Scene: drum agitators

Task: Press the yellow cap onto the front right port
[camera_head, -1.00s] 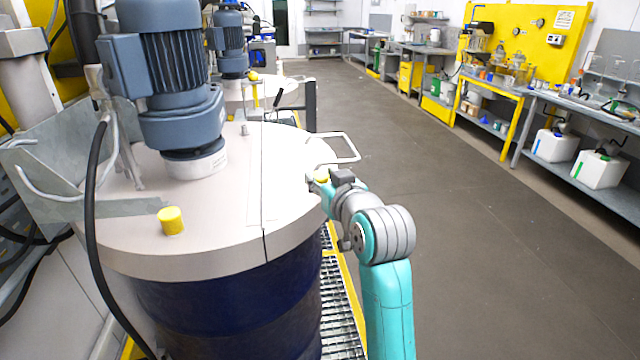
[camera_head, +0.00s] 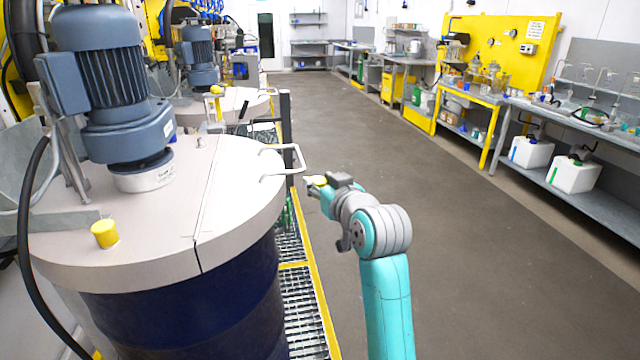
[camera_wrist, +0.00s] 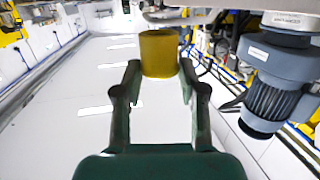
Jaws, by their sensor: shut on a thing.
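My gripper (camera_head: 316,186) is shut on a yellow cap (camera_head: 320,180), right of the drum lid and apart from its rim in the head view. In the wrist view the held yellow cap (camera_wrist: 159,54) sits between the two fingers of my gripper (camera_wrist: 160,80). The near drum's pale lid (camera_head: 150,225) carries another yellow cap (camera_head: 105,233) at its front left. I cannot make out an open port at the lid's front right.
A blue-grey motor (camera_head: 105,80) stands on the lid. A white bar handle (camera_head: 285,160) juts from the lid's right side, close to my gripper. A yellow-edged grating (camera_head: 300,290) runs beside the drum. The floor (camera_head: 400,150) to the right is clear.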

